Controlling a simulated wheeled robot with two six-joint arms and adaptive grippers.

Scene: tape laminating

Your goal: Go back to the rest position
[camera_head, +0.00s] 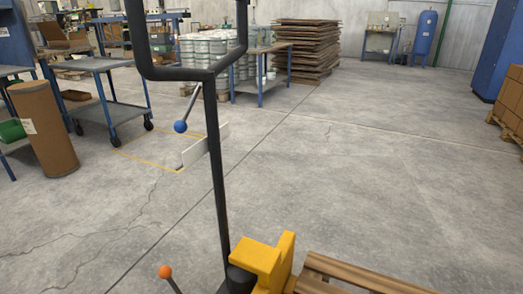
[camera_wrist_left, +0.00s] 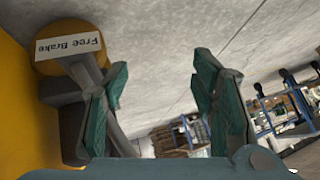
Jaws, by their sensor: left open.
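My left gripper (camera_wrist_left: 160,68) shows in the left wrist view with its two teal fingers spread apart. The space between them is empty, with bare floor behind. Left of the fingers is a round yellow part (camera_wrist_left: 52,67) with a white "Free Brake" label (camera_wrist_left: 68,46). A grey bar (camera_wrist_left: 88,76) runs from it down behind the left finger; I cannot tell whether they touch. Neither gripper shows in the head view, and my right gripper is in no view.
In the head view, a black bent pole (camera_head: 215,160) rises beside a yellow block (camera_head: 262,258). A brown drum (camera_head: 45,130) and a cart (camera_head: 112,112) are left.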

